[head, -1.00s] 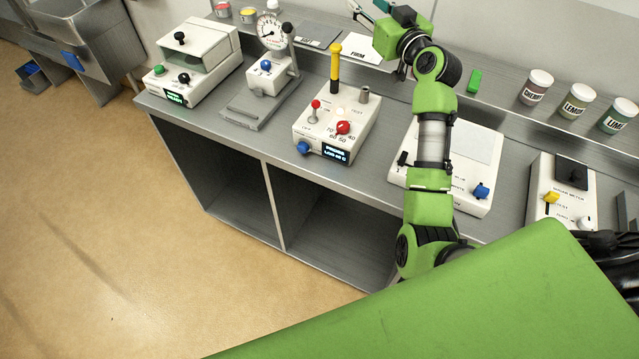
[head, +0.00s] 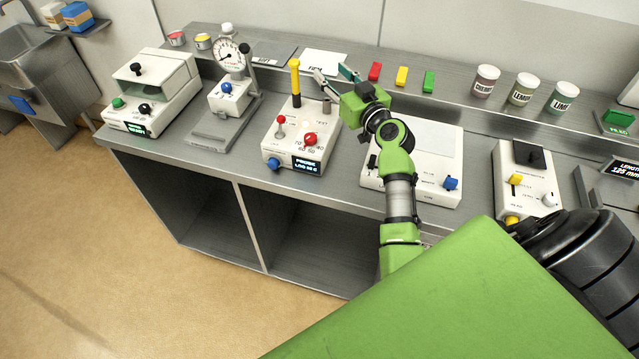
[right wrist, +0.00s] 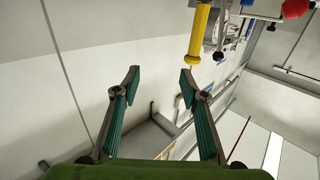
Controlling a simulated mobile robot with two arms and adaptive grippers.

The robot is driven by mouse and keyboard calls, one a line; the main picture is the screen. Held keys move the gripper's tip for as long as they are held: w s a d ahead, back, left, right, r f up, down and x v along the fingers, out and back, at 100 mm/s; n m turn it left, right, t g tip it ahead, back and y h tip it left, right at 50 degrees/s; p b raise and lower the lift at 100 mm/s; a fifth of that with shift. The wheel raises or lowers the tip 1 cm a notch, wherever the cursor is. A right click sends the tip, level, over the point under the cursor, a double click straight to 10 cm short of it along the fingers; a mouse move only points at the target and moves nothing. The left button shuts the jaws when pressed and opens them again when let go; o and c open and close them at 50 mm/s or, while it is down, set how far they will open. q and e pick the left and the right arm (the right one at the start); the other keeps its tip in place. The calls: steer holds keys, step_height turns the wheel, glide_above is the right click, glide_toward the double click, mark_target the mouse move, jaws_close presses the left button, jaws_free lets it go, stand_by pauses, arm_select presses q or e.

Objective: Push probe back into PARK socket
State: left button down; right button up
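The probe has a yellow handle (head: 295,80) and stands upright in the white heater unit (head: 292,150), toward its back left. It also shows in the right wrist view (right wrist: 199,32), beyond the fingertips and not between them. A grey cylindrical socket (head: 326,106) stands to the right of the probe on the unit. I cannot read which socket is marked PARK. My right gripper (head: 332,74) is open and empty, just right of the probe's handle and apart from it. Its spread fingers show in the right wrist view (right wrist: 159,80). My left gripper is not in view.
A gauge stand (head: 229,58) is to the left, a white plate device (head: 435,150) to the right. Jars stand on the back shelf.

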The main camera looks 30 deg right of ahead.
steer(key=s+a+b, duration=0.1)
steer(key=s+b, duration=0.2)
steer(key=s, duration=0.7)
steer(key=s+a+f+n+g+y, duration=0.1)
steer(key=s+a+f+g, duration=0.2)
steer(key=a+f, duration=0.3)
steer(key=s+a+f+n+g+y, duration=0.2)
steer(key=s+a+f+g, duration=0.1)
steer(key=a+f, duration=0.4)
steer(key=shift+s+a+f, duration=0.2)
steer(key=shift+s+f, duration=0.25)
steer(key=shift+f, duration=0.25)
